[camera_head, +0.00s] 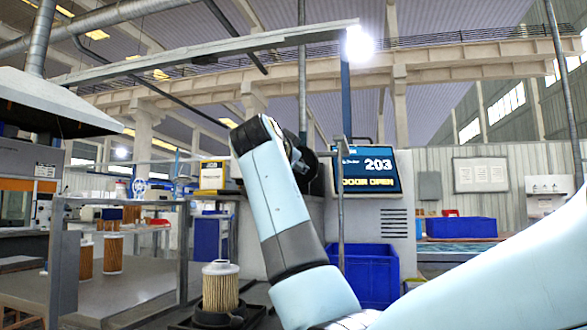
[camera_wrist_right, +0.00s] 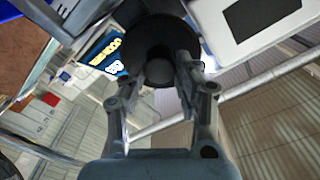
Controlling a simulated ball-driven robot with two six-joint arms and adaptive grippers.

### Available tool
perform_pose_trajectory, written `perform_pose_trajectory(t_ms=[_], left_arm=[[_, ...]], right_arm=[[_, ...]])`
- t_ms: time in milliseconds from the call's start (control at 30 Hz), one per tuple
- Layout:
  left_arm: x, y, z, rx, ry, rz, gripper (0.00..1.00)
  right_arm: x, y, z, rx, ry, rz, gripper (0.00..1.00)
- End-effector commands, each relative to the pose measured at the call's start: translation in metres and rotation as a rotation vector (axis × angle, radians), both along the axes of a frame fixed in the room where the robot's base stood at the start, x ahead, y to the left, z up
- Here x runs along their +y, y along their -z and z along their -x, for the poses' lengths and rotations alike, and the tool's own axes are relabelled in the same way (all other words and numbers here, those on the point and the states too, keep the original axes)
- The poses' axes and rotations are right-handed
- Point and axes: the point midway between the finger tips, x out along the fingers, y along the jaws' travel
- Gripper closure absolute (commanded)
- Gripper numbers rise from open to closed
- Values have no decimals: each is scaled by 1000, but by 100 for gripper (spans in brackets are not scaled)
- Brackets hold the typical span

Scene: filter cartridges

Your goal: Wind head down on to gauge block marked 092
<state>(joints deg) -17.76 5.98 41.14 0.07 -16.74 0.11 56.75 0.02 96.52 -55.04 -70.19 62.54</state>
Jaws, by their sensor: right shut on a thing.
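My right gripper (camera_wrist_right: 157,76) shows in the right wrist view, its two fingers closed around a dark round handwheel (camera_wrist_right: 160,32) with a paler hub between the fingertips. In the head view my right arm reaches up in front of the machine, and a dark round shape shows behind its wrist; I cannot tell wheel from gripper there. The machine's display (camera_head: 367,170) reads 203, with a yellow line like DOOR OPEN under it. A pleated filter cartridge (camera_head: 220,288) stands upright in a black ring at the machine's foot. No head or block marked 092 can be made out. My left gripper is out of view.
A blue bin (camera_head: 372,272) stands below the display, partly behind my arm. More cartridges (camera_head: 113,254) stand on the grey table at left, behind a metal frame (camera_head: 66,262). A thin grey post (camera_head: 341,215) rises in front of the machine.

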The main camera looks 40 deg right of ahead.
Motion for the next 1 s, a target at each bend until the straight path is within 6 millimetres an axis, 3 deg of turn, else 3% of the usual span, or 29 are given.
perform_pose_trajectory(t_ms=[367,667,700,867,1000], left_arm=[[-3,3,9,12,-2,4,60],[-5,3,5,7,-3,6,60],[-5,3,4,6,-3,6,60],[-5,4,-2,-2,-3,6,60],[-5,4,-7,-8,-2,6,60]], right_arm=[[0,4,-1,-41,0,-46,100],[0,3,0,-42,0,-46,100],[0,3,0,-43,0,-46,67],[0,2,0,-44,0,-44,46],[0,1,0,-46,0,-42,45]])
